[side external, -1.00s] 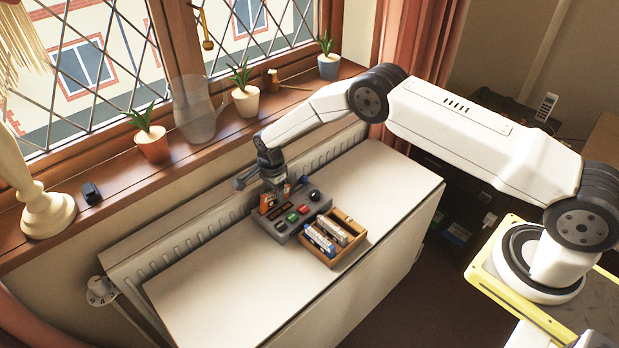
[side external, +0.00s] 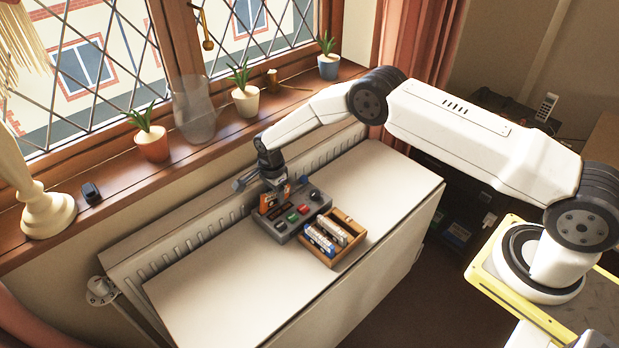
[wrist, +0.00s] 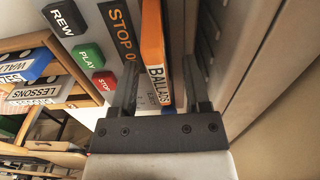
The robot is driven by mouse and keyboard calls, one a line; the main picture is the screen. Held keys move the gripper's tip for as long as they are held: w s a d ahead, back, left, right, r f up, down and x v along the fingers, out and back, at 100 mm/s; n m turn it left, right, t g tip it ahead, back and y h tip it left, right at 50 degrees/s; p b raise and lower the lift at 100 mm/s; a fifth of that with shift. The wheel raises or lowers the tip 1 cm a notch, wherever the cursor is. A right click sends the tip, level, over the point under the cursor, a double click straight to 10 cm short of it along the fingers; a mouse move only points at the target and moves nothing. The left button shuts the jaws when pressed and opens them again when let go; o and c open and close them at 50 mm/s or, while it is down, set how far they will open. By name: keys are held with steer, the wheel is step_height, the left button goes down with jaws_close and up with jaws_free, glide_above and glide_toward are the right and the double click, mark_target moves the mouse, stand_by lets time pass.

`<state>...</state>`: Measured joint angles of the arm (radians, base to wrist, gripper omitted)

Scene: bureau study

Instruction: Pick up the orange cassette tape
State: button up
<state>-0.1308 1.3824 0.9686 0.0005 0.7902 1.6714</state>
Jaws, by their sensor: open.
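The orange cassette tape (wrist: 153,45) stands on edge, its white spine label reading "BALLADS", in the wrist view. My gripper (wrist: 161,75) is open, one finger on each side of the tape, with small gaps visible. In the side view my gripper (side external: 273,183) is at the back left end of a grey cassette player (side external: 284,232), and the orange tape (side external: 270,203) shows just below it. The tape's lower part is hidden.
The player's red, green and dark buttons are beside the tape. A wooden box (side external: 345,262) of other cassettes sits right of the player on the white radiator top (side external: 215,285). The window sill (side external: 110,200) with potted plants runs behind. The front left of the top is clear.

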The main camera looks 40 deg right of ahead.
jaws_close()
steer(key=shift+r, duration=0.15)
steer(key=shift+r, duration=1.8)
steer(key=s+d+r, duration=0.1)
steer(key=s+r, duration=0.8)
steer(key=s, duration=0.5)
steer(key=shift+d+r, duration=0.3)
steer(key=shift+r, duration=0.1)
